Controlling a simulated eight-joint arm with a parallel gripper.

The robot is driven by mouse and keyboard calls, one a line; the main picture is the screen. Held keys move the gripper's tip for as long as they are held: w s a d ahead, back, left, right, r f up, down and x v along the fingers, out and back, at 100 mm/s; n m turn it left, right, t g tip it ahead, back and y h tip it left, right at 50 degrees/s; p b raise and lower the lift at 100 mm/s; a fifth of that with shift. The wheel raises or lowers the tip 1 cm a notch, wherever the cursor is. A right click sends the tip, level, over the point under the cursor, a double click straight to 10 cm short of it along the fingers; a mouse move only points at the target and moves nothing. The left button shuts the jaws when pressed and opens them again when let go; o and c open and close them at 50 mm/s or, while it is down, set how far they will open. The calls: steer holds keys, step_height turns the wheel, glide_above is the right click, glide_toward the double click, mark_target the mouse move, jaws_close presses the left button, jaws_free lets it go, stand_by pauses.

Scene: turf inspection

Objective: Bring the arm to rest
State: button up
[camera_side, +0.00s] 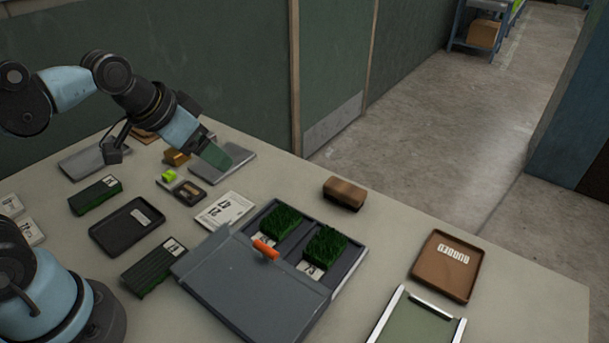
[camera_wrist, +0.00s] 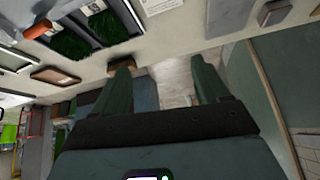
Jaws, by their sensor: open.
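My arm reaches in from the left in the side view, with its bent links raised over the back left of the table. My gripper (camera_side: 214,156) points down and to the right, above the back part of the table. In the wrist view my gripper (camera_wrist: 162,76) shows two green fingers standing well apart. Nothing is between them but distant background, so it is open and empty. In the side view the fingers overlap, and the gap between them cannot be made out.
A grey case (camera_side: 253,299) with an orange handle (camera_side: 265,250) stands mid-table, holding two turf pieces (camera_side: 281,221) (camera_side: 325,246). A brown block (camera_side: 344,193), a brown tray (camera_side: 447,265) and a metal-edged green panel (camera_side: 417,322) lie right. Dark trays and cards crowd the left. A wall rises behind.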

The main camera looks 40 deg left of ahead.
steer(key=shift+s+a+f+n+t, duration=0.25)
steer(key=shift+s+f+n, duration=0.15)
steer(key=shift+s+n, duration=0.1)
steer(key=shift+s+a+f+n+t, duration=0.15)
steer(key=shift+s+a+f+n, duration=0.05)
steer(key=shift+s+f+n, duration=0.25)
